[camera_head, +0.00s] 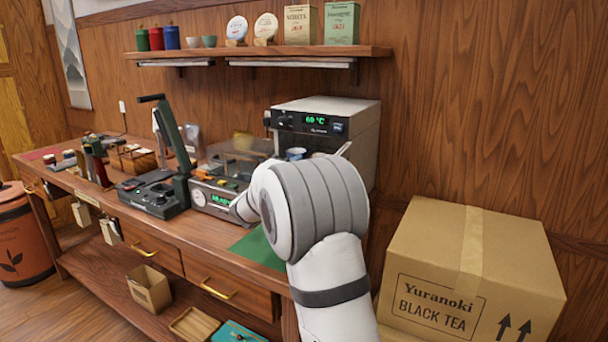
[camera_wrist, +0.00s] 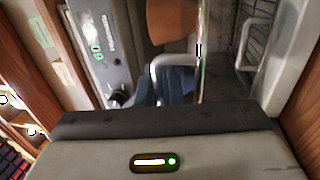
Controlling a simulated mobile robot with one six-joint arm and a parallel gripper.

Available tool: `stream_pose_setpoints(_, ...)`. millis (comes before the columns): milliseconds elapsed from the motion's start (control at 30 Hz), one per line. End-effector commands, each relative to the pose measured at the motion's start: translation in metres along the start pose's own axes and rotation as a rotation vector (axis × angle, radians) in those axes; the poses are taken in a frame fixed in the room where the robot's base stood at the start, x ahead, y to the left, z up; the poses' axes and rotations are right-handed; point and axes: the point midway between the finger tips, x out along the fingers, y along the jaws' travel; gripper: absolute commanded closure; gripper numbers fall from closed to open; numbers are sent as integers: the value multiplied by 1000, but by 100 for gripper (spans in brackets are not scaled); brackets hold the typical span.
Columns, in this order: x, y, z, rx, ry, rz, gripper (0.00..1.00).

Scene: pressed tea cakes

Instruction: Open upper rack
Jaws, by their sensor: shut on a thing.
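The warming cabinet (camera_head: 325,118) is a pale steel box with a green 60 °C display, against the wall on the right end of the counter. My arm covers most of its front in the head view. In the wrist view its control panel (camera_wrist: 100,48) is turned sideways on the left. A grey looped handle, which looks like the upper rack's (camera_wrist: 176,60), is at my gripper (camera_wrist: 172,90). My gripper is shut on it, though the contact is partly hidden. A second metal loop, likely a lower rack's (camera_wrist: 257,42), stands to the right. How far the upper rack is out is unclear.
A press with a raised lever (camera_head: 160,190) and a scale (camera_head: 215,195) stand left of my arm. A wall shelf (camera_head: 260,51) with tins and packets runs above. A large cardboard box (camera_head: 470,275) stands at the right.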

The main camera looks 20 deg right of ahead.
Motion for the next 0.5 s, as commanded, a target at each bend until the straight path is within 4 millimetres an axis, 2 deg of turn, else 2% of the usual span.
stream_pose_setpoints(33, -12, -4, 0, 2, 2, 0, 100)
stream_pose_setpoints(200, -35, 2, 0, 1, 0, -2, 100)
stream_pose_setpoints(500, -51, 8, 0, -1, -3, -3, 100)
